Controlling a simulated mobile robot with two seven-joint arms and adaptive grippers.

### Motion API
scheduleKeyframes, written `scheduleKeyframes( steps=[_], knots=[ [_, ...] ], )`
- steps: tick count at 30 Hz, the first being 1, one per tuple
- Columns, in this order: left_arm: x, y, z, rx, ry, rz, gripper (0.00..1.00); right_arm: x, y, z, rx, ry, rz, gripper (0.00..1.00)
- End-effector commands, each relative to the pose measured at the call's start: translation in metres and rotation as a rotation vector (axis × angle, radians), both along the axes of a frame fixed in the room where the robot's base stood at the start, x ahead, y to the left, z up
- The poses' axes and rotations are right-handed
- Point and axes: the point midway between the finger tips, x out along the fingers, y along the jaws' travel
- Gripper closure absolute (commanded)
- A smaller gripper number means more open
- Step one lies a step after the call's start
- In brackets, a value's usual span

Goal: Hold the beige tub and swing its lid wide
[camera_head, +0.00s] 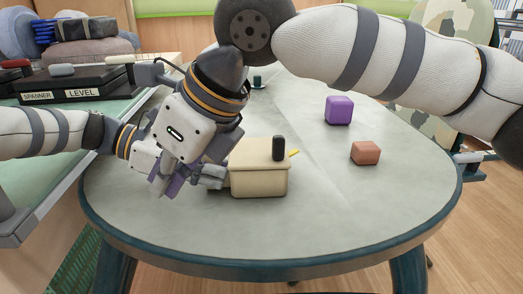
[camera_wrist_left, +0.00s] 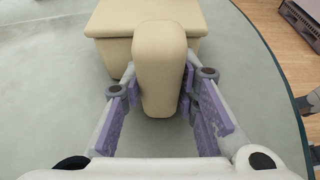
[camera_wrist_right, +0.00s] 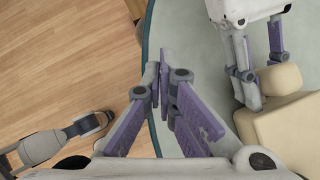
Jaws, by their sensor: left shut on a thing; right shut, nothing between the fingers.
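The beige tub (camera_head: 259,182) stands on the table, and its lid (camera_head: 250,155) looks shut. A dark upright peg (camera_head: 278,148) appears to stand on the lid. My left gripper (camera_head: 217,178) is at the tub's left side. In the left wrist view its fingers are shut on a beige block-like handle (camera_wrist_left: 160,65) that juts from the tub (camera_wrist_left: 110,55).
A purple cube (camera_head: 339,110) and a brown block (camera_head: 365,153) lie on the table (camera_head: 340,220) to the right. A small yellow item (camera_head: 294,153) shows beside the tub. Black cases (camera_head: 75,84) sit on a side surface at left. The table front is clear.

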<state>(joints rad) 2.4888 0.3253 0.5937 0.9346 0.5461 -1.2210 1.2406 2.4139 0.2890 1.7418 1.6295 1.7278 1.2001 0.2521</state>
Motion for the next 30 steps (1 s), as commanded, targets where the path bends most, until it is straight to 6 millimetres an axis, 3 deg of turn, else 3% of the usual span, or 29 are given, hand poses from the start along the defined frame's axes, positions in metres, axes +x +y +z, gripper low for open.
scheduleKeyframes(
  steps=[3, 6, 9, 13, 17, 24, 30],
  knots=[
    [-0.001, 0.001, -0.004, 0.007, 0.002, -0.001, 1.0, 0.033, -0.053, 0.037, -0.082, -0.069, -0.139, 1.0],
    [-0.001, 0.001, -0.004, 0.007, 0.002, -0.001, 1.0, 0.05, -0.091, 0.06, -0.139, -0.106, -0.248, 1.0],
    [-0.001, 0.001, -0.004, 0.007, 0.003, -0.002, 1.0, 0.058, -0.118, 0.076, -0.175, -0.127, -0.326, 1.0],
    [-0.001, 0.001, -0.004, 0.007, 0.003, -0.002, 1.0, 0.062, -0.135, 0.084, -0.196, -0.137, -0.374, 1.0],
    [-0.001, 0.001, -0.004, 0.007, 0.003, -0.002, 1.0, 0.062, -0.137, 0.071, -0.202, -0.135, -0.379, 1.0],
    [-0.001, 0.001, -0.004, 0.007, 0.003, -0.002, 1.0, 0.063, -0.137, 0.027, -0.203, -0.136, -0.38, 1.0],
    [-0.001, 0.001, -0.004, 0.007, 0.004, -0.002, 1.0, 0.063, -0.137, 0.002, -0.201, -0.137, -0.379, 1.0]
  ],
)
